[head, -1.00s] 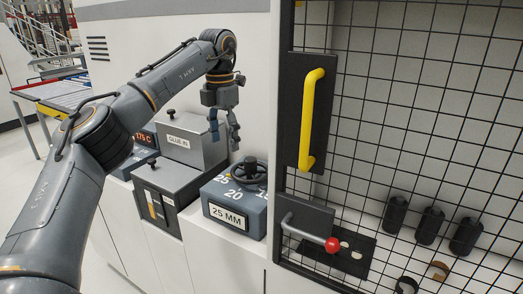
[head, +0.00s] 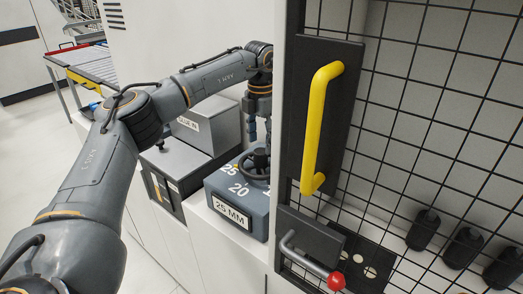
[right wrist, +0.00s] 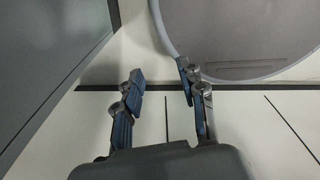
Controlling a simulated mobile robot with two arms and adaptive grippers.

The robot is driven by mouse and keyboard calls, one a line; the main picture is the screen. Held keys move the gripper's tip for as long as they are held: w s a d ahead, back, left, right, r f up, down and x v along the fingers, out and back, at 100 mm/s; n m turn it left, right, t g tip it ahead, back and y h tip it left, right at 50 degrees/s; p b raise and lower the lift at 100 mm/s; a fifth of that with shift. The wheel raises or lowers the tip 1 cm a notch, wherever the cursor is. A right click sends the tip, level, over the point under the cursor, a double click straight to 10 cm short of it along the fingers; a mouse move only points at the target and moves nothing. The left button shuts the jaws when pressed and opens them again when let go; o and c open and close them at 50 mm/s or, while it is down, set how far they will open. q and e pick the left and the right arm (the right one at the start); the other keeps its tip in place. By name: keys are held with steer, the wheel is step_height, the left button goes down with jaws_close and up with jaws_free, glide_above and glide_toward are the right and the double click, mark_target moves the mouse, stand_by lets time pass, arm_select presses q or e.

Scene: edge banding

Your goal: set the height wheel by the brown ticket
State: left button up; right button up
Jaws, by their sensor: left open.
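The black height wheel (head: 256,162) sits on top of a blue-grey box (head: 240,212) in the head view. The box top shows the numbers 25 and 20, with a small yellow mark near 25; other numbers are hidden behind the wheel. Its front plate (head: 231,213) reads 25 MM. My left gripper (head: 260,132) points down just above the wheel, open; contact cannot be told. My right gripper (right wrist: 160,76) shows in the right wrist view with its fingers apart and nothing between them. I cannot make out a brown ticket.
A grey GLUE IN box (head: 210,128) stands behind the left arm. To the right are a mesh guard (head: 440,130), a yellow handle (head: 322,125) and a red-knobbed lever (head: 335,281). Several black cylinders (head: 463,248) sit behind the mesh.

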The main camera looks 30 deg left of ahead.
mark_target(261, 151)
arm_select(q)
step_height(261, 151, down, 4)
steer(key=shift+s+r+p, duration=0.1)
steer(key=shift+p, duration=0.35)
steer(key=shift+f, duration=0.45)
steer(key=c, duration=1.2)
arm_select(e)
steer(key=shift+w+a+r, duration=0.25)
steer(key=shift+w+r, duration=0.5)
steer(key=shift+w, duration=0.25)
